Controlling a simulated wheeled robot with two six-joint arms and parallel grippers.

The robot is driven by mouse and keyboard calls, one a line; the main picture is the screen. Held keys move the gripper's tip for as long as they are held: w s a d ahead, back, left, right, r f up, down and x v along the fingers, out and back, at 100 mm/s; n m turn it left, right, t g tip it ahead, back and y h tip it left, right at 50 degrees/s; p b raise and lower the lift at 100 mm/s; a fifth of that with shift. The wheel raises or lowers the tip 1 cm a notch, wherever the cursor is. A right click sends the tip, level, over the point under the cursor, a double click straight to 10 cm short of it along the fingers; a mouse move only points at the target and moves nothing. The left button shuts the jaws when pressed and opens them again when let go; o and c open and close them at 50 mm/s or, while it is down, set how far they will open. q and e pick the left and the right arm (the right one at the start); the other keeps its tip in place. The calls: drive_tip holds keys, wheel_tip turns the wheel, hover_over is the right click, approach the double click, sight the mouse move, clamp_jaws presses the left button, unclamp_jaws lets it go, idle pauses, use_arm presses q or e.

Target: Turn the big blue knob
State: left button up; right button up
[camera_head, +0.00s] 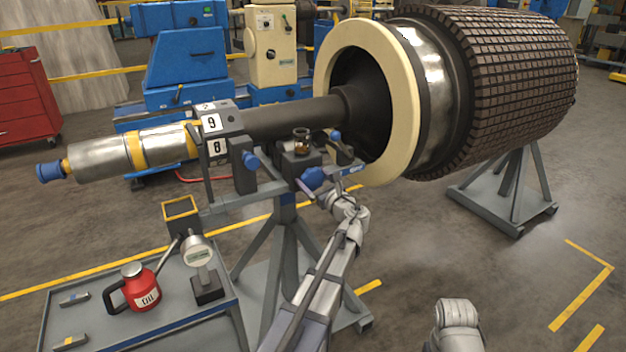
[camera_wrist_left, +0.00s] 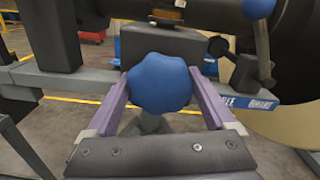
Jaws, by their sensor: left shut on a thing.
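The big blue knob (camera_head: 313,177) is on the front of the stand's head, under the rotor's dark shaft. In the left wrist view the lobed knob (camera_wrist_left: 160,84) faces the camera in front of a dark block. My left gripper (camera_head: 326,187) is at the knob, with one purple finger on each side of it, shut on it. In the wrist view the fingers of my left gripper (camera_wrist_left: 159,92) flank the knob left and right. The knob's stem is hidden behind it.
Smaller blue knobs (camera_head: 251,161) sit nearby on the stand (camera_head: 287,214). The rotor (camera_head: 500,85) with its cream ring (camera_head: 405,110) rises right of my gripper. Floor at right is clear.

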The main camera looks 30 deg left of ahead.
use_arm(q)
drive_tip(key=n, duration=0.7)
drive_tip(key=shift+s, duration=0.15)
drive_tip(key=n, duration=0.6)
drive_tip(key=shift+a+f, duration=0.1)
drive_tip(key=shift+f, duration=0.05)
drive_tip(key=n, duration=0.6)
drive_tip(key=shift+f+n, duration=0.1)
drive_tip(key=shift+n, duration=0.2)
drive_tip(key=n, duration=0.6)
drive_tip(key=shift+f+n+b, duration=0.1)
drive_tip(key=shift+n+b, duration=0.2)
drive_tip(key=shift+n, duration=0.1)
drive_tip(key=o, duration=1.1)
